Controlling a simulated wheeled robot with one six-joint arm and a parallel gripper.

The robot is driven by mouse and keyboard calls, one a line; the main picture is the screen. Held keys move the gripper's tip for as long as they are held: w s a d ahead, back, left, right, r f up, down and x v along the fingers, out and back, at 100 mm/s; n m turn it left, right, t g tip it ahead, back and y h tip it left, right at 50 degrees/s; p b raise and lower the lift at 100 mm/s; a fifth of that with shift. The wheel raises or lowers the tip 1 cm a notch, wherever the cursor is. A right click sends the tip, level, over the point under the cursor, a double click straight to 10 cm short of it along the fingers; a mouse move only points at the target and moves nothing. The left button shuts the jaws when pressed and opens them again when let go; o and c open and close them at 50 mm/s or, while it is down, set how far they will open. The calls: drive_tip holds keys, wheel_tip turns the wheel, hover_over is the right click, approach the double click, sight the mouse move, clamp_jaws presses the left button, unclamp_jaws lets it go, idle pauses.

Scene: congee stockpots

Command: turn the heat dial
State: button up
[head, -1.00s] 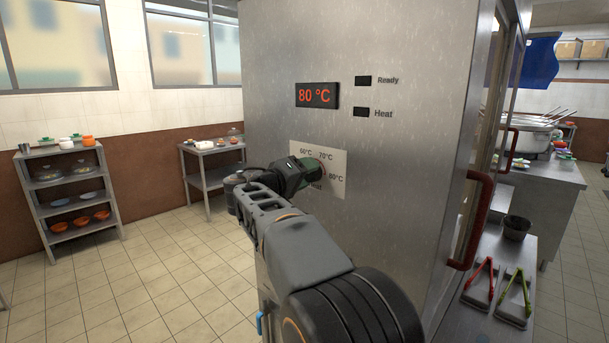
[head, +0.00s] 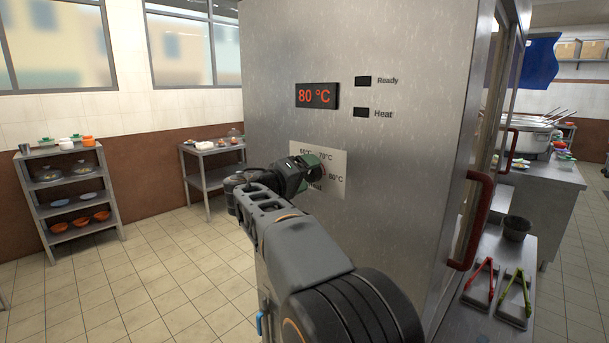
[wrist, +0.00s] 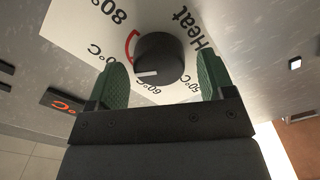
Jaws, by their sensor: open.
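The heat dial (wrist: 158,57) is a round black knob with a white pointer mark, set on a white label plate (head: 333,182) on the steel cabinet front. In the wrist view the mark points close to the 60°C print, and a red arc lies beside the dial. My gripper (wrist: 161,64) is open, with one green finger on each side of the dial and a gap to it on both sides. In the head view my gripper (head: 314,168) hides the dial. The display (head: 317,95) reads 80 °C in red.
Dark Ready (head: 363,81) and Heat (head: 361,112) indicators sit above the plate. A red door handle (head: 471,220) juts out at the cabinet's right edge. Red tongs (head: 482,283) and green tongs (head: 515,290) lie on a low surface at right. Open tiled floor is at left.

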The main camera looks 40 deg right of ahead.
drive_tip(key=s+a+b, duration=0.1)
drive_tip(key=s+a, duration=0.1)
drive_tip(key=a, duration=1.1)
drive_tip(key=shift+s+a, duration=0.25)
drive_tip(key=shift+a, duration=0.05)
